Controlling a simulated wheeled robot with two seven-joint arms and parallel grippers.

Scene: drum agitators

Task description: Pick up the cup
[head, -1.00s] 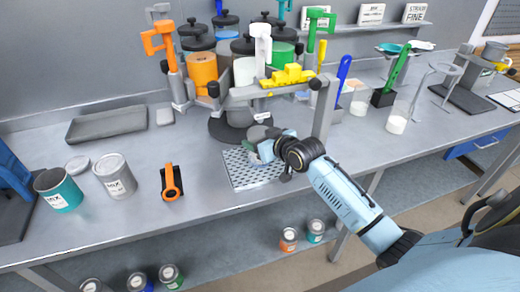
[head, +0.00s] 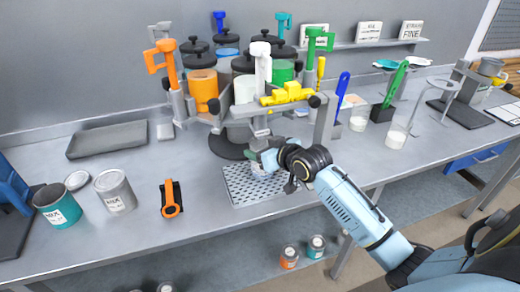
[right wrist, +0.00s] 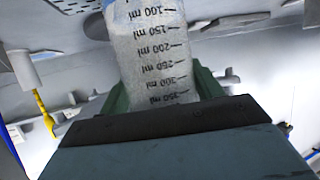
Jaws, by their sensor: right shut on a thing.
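The cup (right wrist: 150,55) is clear, with black ml marks, and fills the middle of the right wrist view. The marks read upside down from the camera's side, and pale content or frosting shows through the wall. My right gripper (right wrist: 160,92) is shut on it, with green fingers on both sides. In the head view my right gripper (head: 262,160) is over the perforated metal tray (head: 240,192), under the dispenser frame. There the cup is mostly hidden by the gripper, so I cannot tell whether it touches the tray. My left gripper is not in view.
The dispenser carousel (head: 203,88) with coloured canisters stands behind the gripper. A yellow part (head: 288,94) sits on the frame above it. The front bench is partly clear.

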